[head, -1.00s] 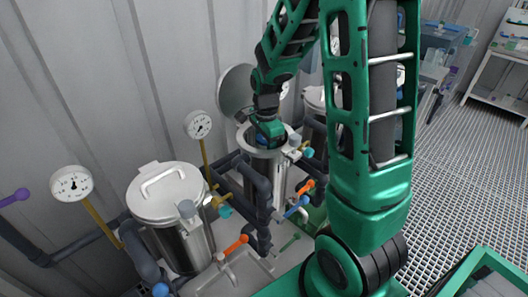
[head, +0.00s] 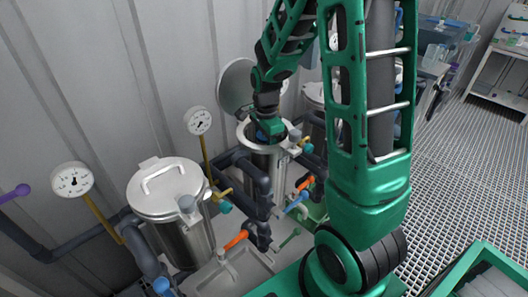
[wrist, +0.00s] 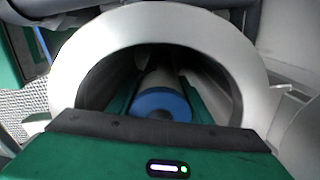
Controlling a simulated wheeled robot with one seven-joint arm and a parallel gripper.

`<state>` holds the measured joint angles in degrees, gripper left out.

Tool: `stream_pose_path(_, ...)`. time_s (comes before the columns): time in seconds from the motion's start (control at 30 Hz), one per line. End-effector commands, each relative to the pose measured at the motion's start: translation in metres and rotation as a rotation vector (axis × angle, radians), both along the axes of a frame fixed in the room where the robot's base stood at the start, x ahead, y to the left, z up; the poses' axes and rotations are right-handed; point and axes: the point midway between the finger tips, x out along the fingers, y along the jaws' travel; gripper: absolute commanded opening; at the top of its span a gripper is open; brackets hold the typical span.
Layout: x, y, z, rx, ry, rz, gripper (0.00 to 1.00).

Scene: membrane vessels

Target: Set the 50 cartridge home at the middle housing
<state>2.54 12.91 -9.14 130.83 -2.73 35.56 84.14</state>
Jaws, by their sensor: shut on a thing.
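The middle housing (head: 268,165) is a steel vessel with its lid (head: 236,86) swung up at the back. My gripper (head: 270,130) points down into its open mouth. In the wrist view the round rim (wrist: 160,25) surrounds a dark bore. The cartridge, pale with a blue end cap (wrist: 161,104), stands inside the bore between my green fingers, which are shut on it. Its lower end and any label are hidden.
A closed steel vessel (head: 165,188) with a handled lid stands at the left, and another is partly hidden behind my arm.

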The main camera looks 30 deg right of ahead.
Motion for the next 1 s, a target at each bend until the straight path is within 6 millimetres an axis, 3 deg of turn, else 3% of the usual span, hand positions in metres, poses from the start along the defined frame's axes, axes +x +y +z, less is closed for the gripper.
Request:
stream_pose_path(0.13, -0.001, 0.000, -0.003, 0.000, 0.003, 0.000, 0.04)
stream_pose_path(0.17, -0.001, 0.000, -0.003, 0.000, 0.003, 0.000, 0.50)
stream_pose_path(0.23, -0.001, 0.000, -0.003, 0.000, 0.003, 0.000, 0.67)
stream_pose_path(0.67, 0.000, 0.000, 0.007, 0.000, 0.001, 0.000, 0.67)
stream_pose_path(1.0, 0.001, 0.000, 0.067, 0.000, -0.001, 0.000, 0.67)
